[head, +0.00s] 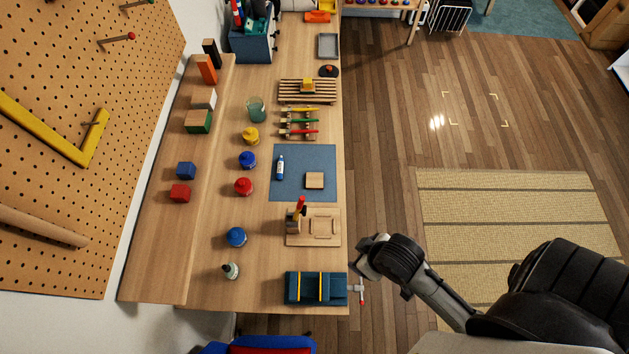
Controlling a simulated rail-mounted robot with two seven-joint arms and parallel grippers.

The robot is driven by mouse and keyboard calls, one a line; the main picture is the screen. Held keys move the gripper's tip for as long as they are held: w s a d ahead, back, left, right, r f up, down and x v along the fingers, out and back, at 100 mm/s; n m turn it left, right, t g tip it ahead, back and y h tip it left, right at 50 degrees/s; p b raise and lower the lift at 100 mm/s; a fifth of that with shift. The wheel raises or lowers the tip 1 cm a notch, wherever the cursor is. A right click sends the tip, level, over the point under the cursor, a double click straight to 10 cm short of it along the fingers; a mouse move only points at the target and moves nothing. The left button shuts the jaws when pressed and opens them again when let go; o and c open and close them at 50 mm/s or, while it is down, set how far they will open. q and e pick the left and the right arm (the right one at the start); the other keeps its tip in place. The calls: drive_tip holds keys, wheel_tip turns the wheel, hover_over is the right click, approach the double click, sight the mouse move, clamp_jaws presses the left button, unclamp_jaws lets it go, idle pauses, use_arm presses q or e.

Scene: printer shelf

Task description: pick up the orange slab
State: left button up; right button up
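The orange slab (206,68) stands upright on the raised wooden shelf along the wall side of the bench, near its far end. A black block (211,52) stands just behind it, and a white block (204,98) is on the nearer side. My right gripper (361,262) is beside the front right edge of the bench, far from the slab. Its fingers are small and partly hidden, so I cannot tell whether they are open. My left gripper is not in view.
A green block (199,122), blue cube (186,170) and red cube (180,192) share the shelf. A glass jar (256,109) and several coloured pots line the bench beside it. A pegboard (80,150) with protruding pegs rises at left. Floor right of the bench is open.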

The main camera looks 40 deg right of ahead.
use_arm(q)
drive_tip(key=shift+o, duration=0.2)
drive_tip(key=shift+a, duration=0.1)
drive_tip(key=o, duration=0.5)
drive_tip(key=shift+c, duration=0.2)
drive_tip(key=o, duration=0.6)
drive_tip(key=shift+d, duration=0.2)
